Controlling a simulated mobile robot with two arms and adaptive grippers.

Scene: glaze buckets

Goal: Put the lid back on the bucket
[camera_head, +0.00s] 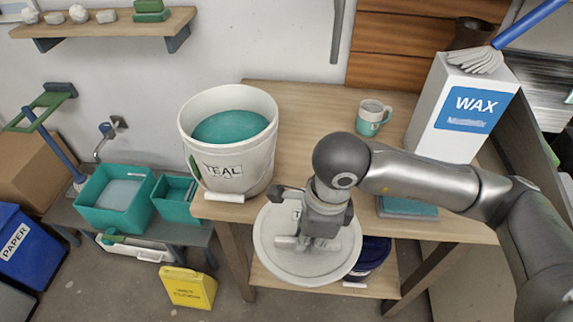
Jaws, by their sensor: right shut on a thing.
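The white bucket (233,165), labelled TEAL, stands open and upright at the left end of the wooden table. Teal glaze (231,126) shows inside it. The round pale lid (275,262) is below and to the right of the bucket in the picture, in front of the table's edge and apart from the bucket. My right gripper (305,243) is over the middle of the lid and shut on it. The gripper hides the lid's middle and the exact grip. My left gripper is not in view.
A mug (373,117), a WAX box (462,105) and a teal sponge-like block (408,208) are on the table. A dark blue container (371,260) sits on the lower shelf, partly behind the lid. Teal basins (116,199) stand at the left. A yellow sign (188,287) is on the floor.

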